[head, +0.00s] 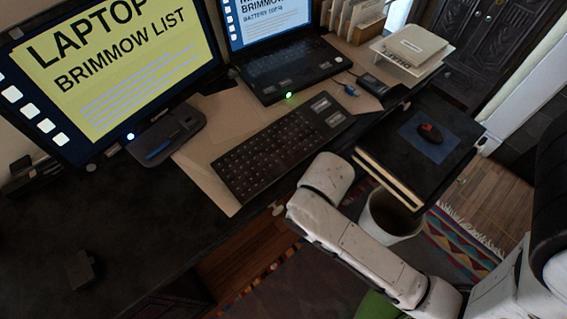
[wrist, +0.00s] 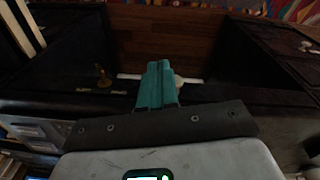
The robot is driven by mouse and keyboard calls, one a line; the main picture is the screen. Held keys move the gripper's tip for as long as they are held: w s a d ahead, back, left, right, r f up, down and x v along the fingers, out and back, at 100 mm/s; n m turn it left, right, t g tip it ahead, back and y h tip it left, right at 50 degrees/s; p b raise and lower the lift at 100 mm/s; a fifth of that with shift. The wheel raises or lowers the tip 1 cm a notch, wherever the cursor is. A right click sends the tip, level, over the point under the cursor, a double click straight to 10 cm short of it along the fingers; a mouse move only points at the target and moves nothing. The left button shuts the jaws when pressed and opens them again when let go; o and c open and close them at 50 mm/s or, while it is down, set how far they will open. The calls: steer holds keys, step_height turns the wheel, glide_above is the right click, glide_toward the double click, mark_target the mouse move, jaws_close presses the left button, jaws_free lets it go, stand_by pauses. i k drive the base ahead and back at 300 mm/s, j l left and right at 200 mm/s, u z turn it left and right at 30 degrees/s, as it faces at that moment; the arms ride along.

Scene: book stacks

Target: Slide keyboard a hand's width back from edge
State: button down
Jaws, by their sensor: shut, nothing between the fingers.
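A dark keyboard (head: 285,150) lies at a slant on a tan sheet (head: 203,165) on the black desk (head: 120,225). Its near long side is close to the desk's front edge, with a narrow strip of the sheet showing there. My white arm (head: 350,245) reaches up from the lower right to the front of the desk, its end just off the keyboard's near side. My gripper's fingers do not show clearly in the head view. In the wrist view my gripper (wrist: 158,72) has teal fingers pressed together and empty. I cannot make out the keyboard clearly in the wrist view.
An open laptop (head: 290,72) stands behind the keyboard, and a large monitor (head: 110,70) is at the left.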

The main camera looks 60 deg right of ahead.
mark_target(249, 168)
steer(key=j+z, duration=0.1)
steer(key=z, duration=0.8)
steer(key=j+z, duration=0.15)
steer(key=z, duration=0.7)
steer(key=k+j+z, duration=0.2)
steer(key=z, duration=0.15)
steer(key=k+j+z, duration=0.65)
steer(key=k+j, duration=0.25)
steer(key=k, duration=0.15)
steer(key=z, duration=0.05)
